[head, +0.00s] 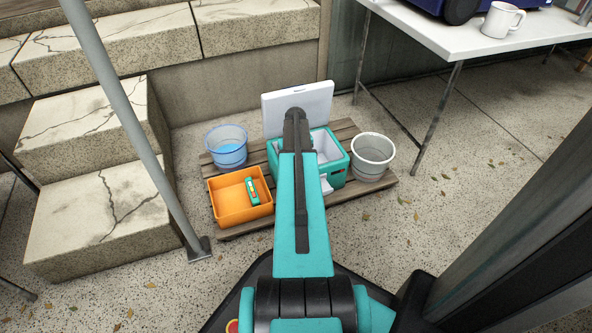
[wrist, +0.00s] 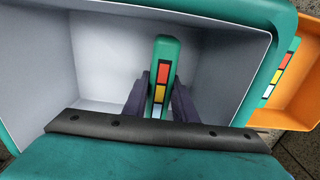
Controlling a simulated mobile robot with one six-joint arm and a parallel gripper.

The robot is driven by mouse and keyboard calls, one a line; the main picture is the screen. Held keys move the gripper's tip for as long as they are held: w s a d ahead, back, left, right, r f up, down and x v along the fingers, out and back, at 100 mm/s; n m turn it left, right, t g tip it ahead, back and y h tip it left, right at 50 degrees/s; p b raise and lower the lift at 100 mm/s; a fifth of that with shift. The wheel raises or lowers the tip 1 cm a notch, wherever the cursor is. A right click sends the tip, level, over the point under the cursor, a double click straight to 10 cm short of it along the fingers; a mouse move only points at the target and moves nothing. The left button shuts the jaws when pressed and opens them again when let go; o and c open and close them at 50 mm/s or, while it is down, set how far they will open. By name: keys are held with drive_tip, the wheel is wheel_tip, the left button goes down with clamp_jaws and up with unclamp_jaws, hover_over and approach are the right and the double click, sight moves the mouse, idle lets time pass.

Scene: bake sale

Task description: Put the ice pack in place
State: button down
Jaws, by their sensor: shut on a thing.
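The pack stands roughly upright between the two dark fingers. In the wrist view it shows against the pale inside of the teal cooler; how deep it sits, and whether it touches the floor, I cannot tell. In the head view the open cooler (head: 337,172) stands on the pallet with its white lid (head: 283,103) raised; my arm hides the gripper and held pack. A similar green pack (head: 252,192) lies in the orange bin (head: 226,208).
A blue bucket (head: 226,151) stands behind the orange bin, and a whitish bucket (head: 373,153) stands right of the cooler. All stand on a wooden pallet (head: 378,184). A grey pole (head: 140,140) and stone steps (head: 90,215) are at left. A white table (head: 470,38) is at upper right.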

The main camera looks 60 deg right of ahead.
drive_tip(key=shift+f, duration=0.8)
drive_tip(key=shift+f, duration=0.15)
drive_tip(key=c, duration=1.4)
unclamp_jaws()
drive_tip(key=shift+f, duration=0.1)
drive_tip(key=shift+c, duration=0.2)
drive_tip(key=shift+r, duration=0.2)
wheel_tip(320, 180, up, 12)
drive_tip(key=p, duration=0.6)
drive_tip(key=shift+r, duration=0.15)
